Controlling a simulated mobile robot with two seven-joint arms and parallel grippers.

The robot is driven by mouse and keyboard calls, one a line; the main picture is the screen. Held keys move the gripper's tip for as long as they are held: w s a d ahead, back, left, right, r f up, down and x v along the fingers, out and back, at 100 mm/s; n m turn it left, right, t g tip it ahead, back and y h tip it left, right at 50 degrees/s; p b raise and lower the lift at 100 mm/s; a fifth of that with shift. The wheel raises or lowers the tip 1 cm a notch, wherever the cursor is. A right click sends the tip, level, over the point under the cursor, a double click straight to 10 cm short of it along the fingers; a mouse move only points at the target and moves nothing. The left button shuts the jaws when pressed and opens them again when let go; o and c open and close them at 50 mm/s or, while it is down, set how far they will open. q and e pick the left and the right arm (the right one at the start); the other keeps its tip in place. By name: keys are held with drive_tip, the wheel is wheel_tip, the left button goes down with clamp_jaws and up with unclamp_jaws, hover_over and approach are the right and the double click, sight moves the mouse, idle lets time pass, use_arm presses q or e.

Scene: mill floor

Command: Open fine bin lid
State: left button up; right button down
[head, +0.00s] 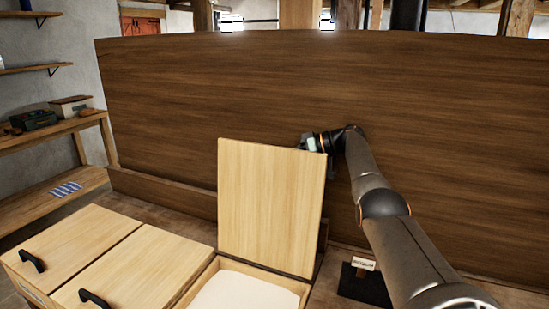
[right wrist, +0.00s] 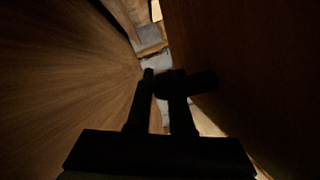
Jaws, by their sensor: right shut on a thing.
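The open lid (head: 268,205) of the right-hand bin stands nearly upright on its back edge, a pale wooden panel. The bin below it (head: 200,283) holds white powder. I cannot read which bin is the fine one. My right gripper (head: 313,142) is at the lid's top right corner, its fingertips hidden behind the panel. In the right wrist view, my right gripper (right wrist: 162,90) is a dark silhouette, shut on a dark bar that looks like the lid's handle (right wrist: 201,80). My left gripper is not in view.
Two bins at left have closed lids (head: 70,245) with black handles (head: 95,299). A tall dark wooden panel (head: 400,130) stands close behind the lid. A small labelled card (head: 363,263) is right of the open bin. A wall bench (head: 60,130) is far left.

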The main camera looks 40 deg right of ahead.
drive_tip(key=c, duration=0.8)
unclamp_jaws()
drive_tip(key=b+v, duration=0.1)
drive_tip(key=v, duration=1.1)
drive_tip(key=shift+s, duration=0.15)
drive_tip(key=shift+d+r, duration=0.1)
drive_tip(key=shift+d, duration=0.05)
